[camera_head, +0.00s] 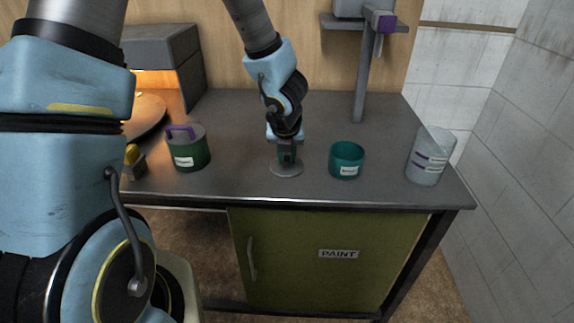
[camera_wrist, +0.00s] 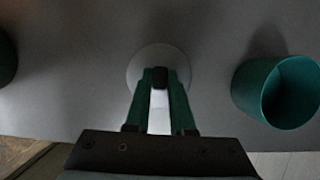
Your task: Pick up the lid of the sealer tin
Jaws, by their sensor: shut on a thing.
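A round grey lid (camera_head: 286,169) is under my gripper (camera_head: 287,157), which is shut on the dark knob at the lid's centre. The lid (camera_wrist: 140,68) shows as a pale disc beyond my fingertips (camera_wrist: 158,78) in the wrist view. It is at or just above the counter; I cannot tell if it touches. An open teal tin (camera_head: 346,165) with a small white label stands to the right of the lid, apart from it. Its label is too small to read surely. It also shows at the right of the wrist view (camera_wrist: 250,92).
A dark green tin (camera_head: 190,157) with a grey lid and purple handle stands on the left. A pale cylindrical container (camera_head: 428,160) stands near the right end of the counter (camera_head: 240,180). A grey post (camera_head: 362,85) rises behind. A yellow-topped object (camera_head: 133,160) lies far left.

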